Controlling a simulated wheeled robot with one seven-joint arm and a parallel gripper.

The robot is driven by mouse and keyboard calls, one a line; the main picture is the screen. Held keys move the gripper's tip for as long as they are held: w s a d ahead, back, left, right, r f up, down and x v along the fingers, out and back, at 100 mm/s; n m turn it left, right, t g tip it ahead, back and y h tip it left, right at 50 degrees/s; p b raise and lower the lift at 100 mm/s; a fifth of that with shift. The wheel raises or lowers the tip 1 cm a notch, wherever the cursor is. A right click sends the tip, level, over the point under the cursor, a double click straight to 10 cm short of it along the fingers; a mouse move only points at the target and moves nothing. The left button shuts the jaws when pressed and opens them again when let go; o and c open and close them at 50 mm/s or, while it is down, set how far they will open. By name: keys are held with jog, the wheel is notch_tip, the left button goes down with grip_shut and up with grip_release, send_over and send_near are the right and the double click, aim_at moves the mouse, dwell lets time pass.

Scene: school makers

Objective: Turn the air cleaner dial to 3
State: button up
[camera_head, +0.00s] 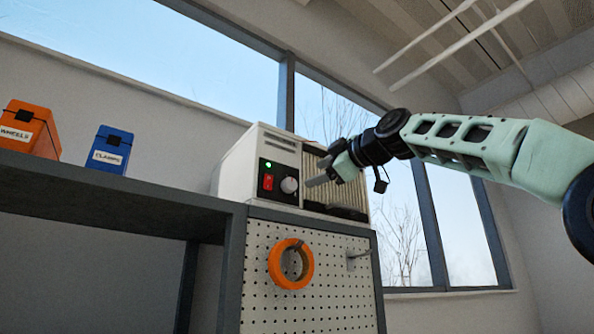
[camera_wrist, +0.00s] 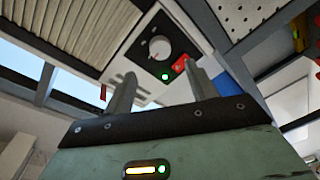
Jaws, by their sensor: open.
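The air cleaner (camera_head: 238,170) is a cream box with a grille and a black control panel, on top of the pegboard unit. Its round grey dial (camera_head: 289,185) sits on the panel beside a red switch (camera_head: 267,182) and a lit green lamp (camera_head: 268,165). My gripper (camera_head: 315,180) is just right of the dial in the head view, apart from it as far as I can tell. In the wrist view my gripper (camera_wrist: 160,70) is open and empty, with the dial (camera_wrist: 160,47) beyond the fingertips. A small reddish mark shows on the dial; its numbers are unreadable.
An orange box labelled WHEELS (camera_head: 30,128) and a blue box labelled CLAMPS (camera_head: 109,151) stand on the shelf (camera_head: 120,198) at left. An orange ring (camera_head: 272,266) hangs on the pegboard (camera_head: 330,295) below the air cleaner, near a peg. Windows are behind.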

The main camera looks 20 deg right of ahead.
aim_at(292, 184)
jog(key=p+x, duration=0.5)
jog(key=x, duration=0.2)
jog(key=shift+w+a+r+p, duration=0.1)
jog(key=shift+w+r+p, duration=0.05)
jog(key=shift+w+p, duration=0.15)
jog(key=shift+w+a, duration=0.2)
jog(key=shift+w, duration=0.2)
jog(key=c, duration=1)
